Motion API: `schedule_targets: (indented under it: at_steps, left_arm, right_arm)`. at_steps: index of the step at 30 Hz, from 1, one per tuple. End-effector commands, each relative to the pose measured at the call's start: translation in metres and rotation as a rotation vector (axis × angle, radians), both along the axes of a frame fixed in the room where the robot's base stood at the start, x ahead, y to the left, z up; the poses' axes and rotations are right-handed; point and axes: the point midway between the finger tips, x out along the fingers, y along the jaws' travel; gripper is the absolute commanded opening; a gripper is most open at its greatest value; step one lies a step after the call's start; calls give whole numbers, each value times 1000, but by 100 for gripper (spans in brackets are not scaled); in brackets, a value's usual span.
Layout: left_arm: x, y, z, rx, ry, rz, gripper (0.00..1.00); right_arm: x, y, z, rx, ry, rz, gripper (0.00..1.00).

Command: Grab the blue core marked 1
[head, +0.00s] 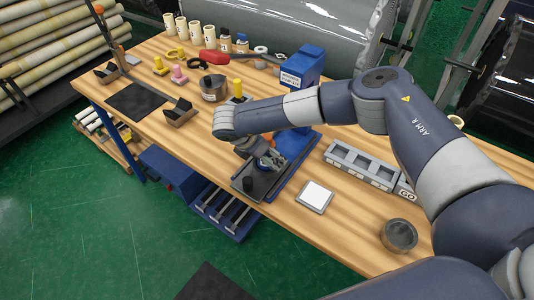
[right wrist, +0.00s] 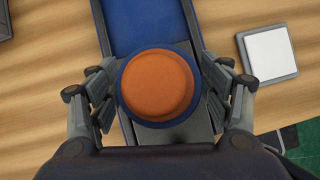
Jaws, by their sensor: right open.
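A round piece with a blue rim and an orange end face (right wrist: 157,85) stands between my right fingers in the right wrist view. It looks like the blue core, but no mark 1 can be read. In the head view a bit of blue (head: 271,160) shows at my right gripper (head: 262,164), mostly hidden by the hand. My right gripper (right wrist: 157,92) is open, one finger on each side of the piece. The left finger is close to its rim; contact cannot be told. The piece is over a blue and dark grey fixture (right wrist: 145,22). My left gripper is not in view.
A white square pad (head: 314,196) lies right of the fixture, with a grey compartmented block (head: 362,168) behind it. A blue box (head: 301,68) stands behind my forearm. A metal ring (head: 399,235) is near the front edge. Tools and rolls fill the back left.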

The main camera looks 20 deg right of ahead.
Motion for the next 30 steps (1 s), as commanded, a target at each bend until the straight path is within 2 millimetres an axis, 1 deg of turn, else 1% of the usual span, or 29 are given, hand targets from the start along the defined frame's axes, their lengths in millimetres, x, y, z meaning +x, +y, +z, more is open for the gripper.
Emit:
schedule_targets:
  at_steps: [3,4,5,6,8,9,10,11,19,22,26,30]
  left_arm:
    - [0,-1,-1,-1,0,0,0]
    - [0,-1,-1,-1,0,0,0]
    - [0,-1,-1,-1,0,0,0]
    - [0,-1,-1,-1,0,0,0]
    - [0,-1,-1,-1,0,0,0]
    - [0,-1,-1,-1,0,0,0]
    - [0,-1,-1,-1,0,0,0]
    - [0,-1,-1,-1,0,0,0]
    - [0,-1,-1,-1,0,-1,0]
    - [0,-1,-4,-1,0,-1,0]
    - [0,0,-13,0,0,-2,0]
    - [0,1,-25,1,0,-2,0]
  right_arm:
    - [0,0,0,0,0,1,72]
    - [0,0,0,0,0,1,70]
    - [0,0,0,0,0,1,63]
    - [0,0,0,0,0,1,54]
    - [0,0,0,0,0,0,41]
    - [0,0,0,0,0,0,32]
    - [0,0,0,0,0,0,25]
    - [0,0,0,0,0,0,21]
    - [0,0,1,0,-2,0,20]
    - [1,0,6,-1,-3,0,20]
    - [1,0,25,2,-6,0,20]
    - [1,0,53,2,-6,1,20]
